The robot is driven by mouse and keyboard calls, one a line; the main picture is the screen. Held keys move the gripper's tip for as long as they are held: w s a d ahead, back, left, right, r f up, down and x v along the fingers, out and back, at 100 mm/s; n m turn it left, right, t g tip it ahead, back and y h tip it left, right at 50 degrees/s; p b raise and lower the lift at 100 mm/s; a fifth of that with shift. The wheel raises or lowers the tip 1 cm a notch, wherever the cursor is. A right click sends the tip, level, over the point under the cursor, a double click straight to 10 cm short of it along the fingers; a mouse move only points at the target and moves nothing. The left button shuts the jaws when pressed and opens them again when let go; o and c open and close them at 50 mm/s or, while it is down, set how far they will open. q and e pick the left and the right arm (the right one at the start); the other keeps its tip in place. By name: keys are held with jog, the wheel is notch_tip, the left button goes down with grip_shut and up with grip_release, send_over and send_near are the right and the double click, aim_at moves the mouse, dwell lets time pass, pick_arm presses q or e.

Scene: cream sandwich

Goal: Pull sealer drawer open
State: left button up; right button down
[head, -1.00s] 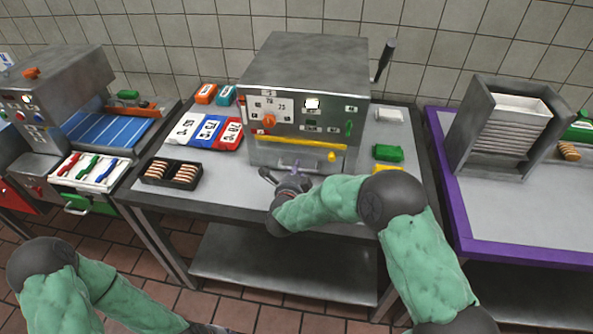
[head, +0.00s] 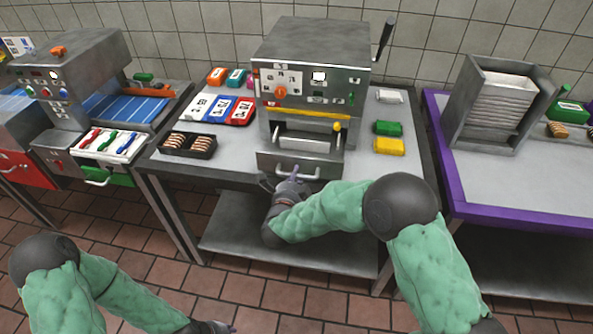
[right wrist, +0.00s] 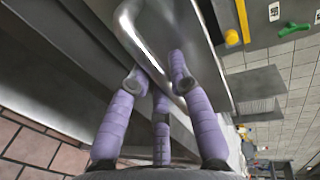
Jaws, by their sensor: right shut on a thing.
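The sealer (head: 312,62) is a grey metal machine on the middle table. Its drawer (head: 325,168) sticks out of the front toward me, and its open inside shows above the drawer front. My right gripper (head: 290,182) is at the drawer front, shut on the metal handle (head: 308,175). In the right wrist view the purple fingers (right wrist: 160,82) close around the curved handle bar (right wrist: 128,28). My left gripper (head: 222,327) is at the bottom edge, away from the sealer; its fingers barely show.
A black tray of sliced food (head: 188,145) and coloured cards (head: 218,108) lie left of the sealer. Green (head: 388,128) and yellow (head: 390,146) blocks lie right of it. A lever (head: 385,38) rises at its right side. The floor in front is clear.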

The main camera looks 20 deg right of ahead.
jog(key=f+v, duration=0.1)
jog(key=v, duration=0.7)
jog(key=shift+f+p, duration=0.3)
jog(key=shift+p, duration=0.15)
jog(key=shift+s, duration=0.1)
jog(key=c, duration=1.1)
grip_release()
jog(key=shift+a, duration=0.1)
jog(key=v, duration=1.2)
